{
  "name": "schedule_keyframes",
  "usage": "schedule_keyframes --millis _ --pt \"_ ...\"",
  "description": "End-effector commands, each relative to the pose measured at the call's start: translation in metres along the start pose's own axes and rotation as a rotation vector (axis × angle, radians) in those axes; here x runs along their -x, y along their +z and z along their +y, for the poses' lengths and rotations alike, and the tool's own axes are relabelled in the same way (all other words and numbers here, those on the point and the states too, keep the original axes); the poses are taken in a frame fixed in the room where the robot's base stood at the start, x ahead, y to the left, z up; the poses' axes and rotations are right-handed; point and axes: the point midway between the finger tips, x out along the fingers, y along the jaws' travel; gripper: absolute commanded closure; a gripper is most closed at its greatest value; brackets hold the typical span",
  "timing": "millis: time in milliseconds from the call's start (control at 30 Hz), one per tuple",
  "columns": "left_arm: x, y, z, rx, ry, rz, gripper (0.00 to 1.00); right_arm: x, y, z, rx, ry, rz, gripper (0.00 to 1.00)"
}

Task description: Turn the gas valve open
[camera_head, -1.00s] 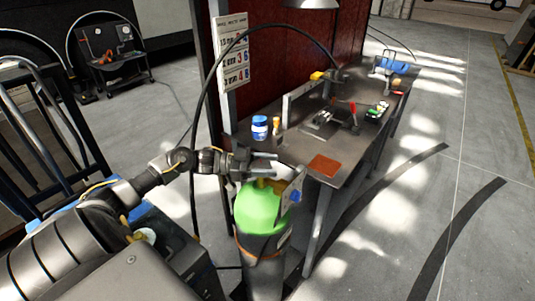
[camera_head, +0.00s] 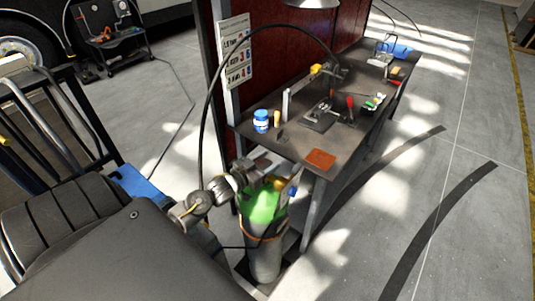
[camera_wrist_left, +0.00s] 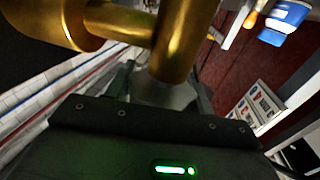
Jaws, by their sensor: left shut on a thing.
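The gas cylinder (camera_head: 263,205) has a green shoulder and a grey body, and stands upright at the near end of the workbench. Its brass valve (camera_wrist_left: 178,42) fills the upper middle of the left wrist view; in the head view my gripper mostly hides it. My left gripper (camera_head: 262,168) is at the top of the cylinder. In the left wrist view its fingers (camera_wrist_left: 162,88) sit on both sides of the brass part, shut on it. How far the valve is turned cannot be told. My right gripper is not in view.
The workbench (camera_head: 290,147) stands just behind the cylinder, with a blue-and-white can (camera_head: 261,121), an orange pad (camera_head: 320,159) and tools on it. A black hose (camera_head: 208,100) arches beside the post. Open floor (camera_head: 430,215) lies to the right.

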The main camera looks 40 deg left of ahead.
Motion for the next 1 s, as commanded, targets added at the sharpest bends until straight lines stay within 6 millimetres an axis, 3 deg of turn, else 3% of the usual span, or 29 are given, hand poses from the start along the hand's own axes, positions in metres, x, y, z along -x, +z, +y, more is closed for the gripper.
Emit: schedule_keyframes --millis 1000 --pt "0.0 0.0001 -0.002 -0.001 -0.065 0.0 0.69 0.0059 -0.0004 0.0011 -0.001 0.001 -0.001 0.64"
